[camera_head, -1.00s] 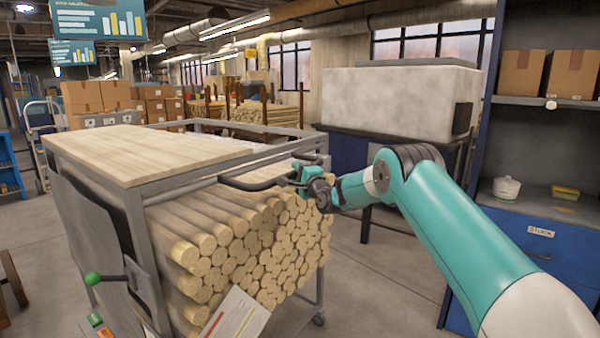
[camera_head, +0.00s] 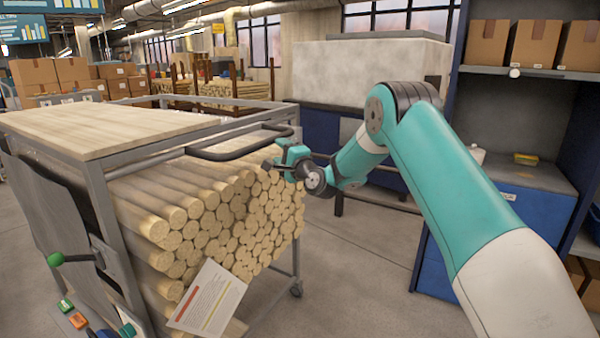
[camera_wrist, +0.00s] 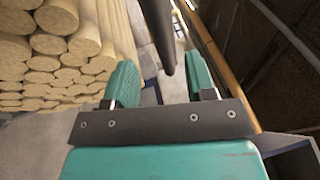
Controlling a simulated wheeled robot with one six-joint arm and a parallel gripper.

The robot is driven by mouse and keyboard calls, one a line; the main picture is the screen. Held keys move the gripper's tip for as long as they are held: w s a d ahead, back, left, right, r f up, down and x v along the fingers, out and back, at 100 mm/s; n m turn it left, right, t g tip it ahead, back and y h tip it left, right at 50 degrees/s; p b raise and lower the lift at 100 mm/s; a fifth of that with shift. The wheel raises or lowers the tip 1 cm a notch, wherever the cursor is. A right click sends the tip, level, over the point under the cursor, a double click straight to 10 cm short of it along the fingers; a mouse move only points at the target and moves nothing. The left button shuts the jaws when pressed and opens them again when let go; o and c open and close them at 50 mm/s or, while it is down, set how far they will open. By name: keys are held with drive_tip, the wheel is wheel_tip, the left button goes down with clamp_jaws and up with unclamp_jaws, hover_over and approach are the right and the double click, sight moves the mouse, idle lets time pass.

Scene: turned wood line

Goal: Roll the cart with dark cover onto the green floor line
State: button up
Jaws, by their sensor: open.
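A grey-framed cart (camera_head: 100,195) fills the left of the head view, with a pale wood top and a stack of round wood rods inside. A dark looped handle (camera_head: 238,150) sticks out over the rods. My gripper (camera_head: 281,160) is open at the right end of this handle. In the wrist view a dark bar (camera_wrist: 158,30) shows between the two teal fingers, and I see no contact. I cannot make out a green floor line.
A blue cabinet with shelves (camera_head: 520,180) stands at the right. A big pale block on a blue-sided stand (camera_head: 360,75) is behind my arm. Grey floor (camera_head: 345,270) is clear between cart and cabinet. Stacked cartons (camera_head: 75,75) are at the back left.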

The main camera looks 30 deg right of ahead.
drive_tip(key=b+v, duration=0.3)
drive_tip(key=v, duration=0.6)
drive_tip(key=shift+b, duration=0.4)
drive_tip(key=s+a+r+n+g+y+p, duration=0.1)
drive_tip(key=s+a+r+n+g+y, duration=0.2)
drive_tip(key=a+n, duration=0.35)
drive_tip(key=s+a+r+n+g+y+p, duration=0.2)
drive_tip(key=s+a+n+g+y, duration=0.15)
drive_tip(key=a, duration=0.55)
drive_tip(key=s+a+r+n+g+p, duration=0.2)
drive_tip(key=s+a+n+g, duration=0.5)
drive_tip(key=s, duration=0.4)
drive_tip(key=s+n+g+h+p, duration=0.1)
drive_tip(key=s+n+g+h, duration=0.1)
drive_tip(key=s, duration=1)
drive_tip(key=s+d+f+n+g+h+p, duration=0.1)
drive_tip(key=s+n+g+h+p, duration=0.1)
drive_tip(key=s, duration=1)
drive_tip(key=n+g+h, duration=0.1)
drive_tip(key=n+g, duration=0.1)
drive_tip(key=n, duration=0.1)
drive_tip(key=shift+s+d+f, duration=0.15)
drive_tip(key=shift+s+d, duration=0.15)
drive_tip(key=shift+s, duration=0.1)
